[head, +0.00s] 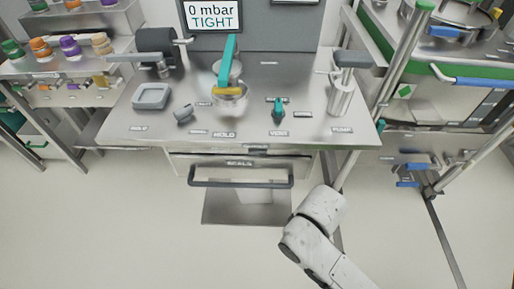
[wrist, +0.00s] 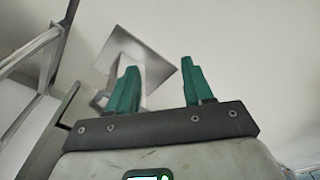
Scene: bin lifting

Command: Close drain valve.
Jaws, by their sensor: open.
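No label reading "drain" is legible, so I cannot tell for certain which part is the drain valve. On the right-hand rig in the head view, low down, is a metal valve with blue handles (head: 415,167). Higher on the same rig is a long blue lever (head: 486,82). A teal knob (head: 278,108) stands on the bench by the VENT label. My gripper (wrist: 159,72) shows in the wrist view with its two green fingers apart and nothing between them. In the head view only my arm shows, below the bench's right side; the fingers are hidden.
The steel bench (head: 150,122) carries a clamp with a teal lever (head: 228,62). Its SEALS drawer (head: 240,182) stands out at the front. A screen (head: 212,16) reads 0 mbar TIGHT. A rack with coloured caps (head: 70,47) is at left. The floor in front is clear.

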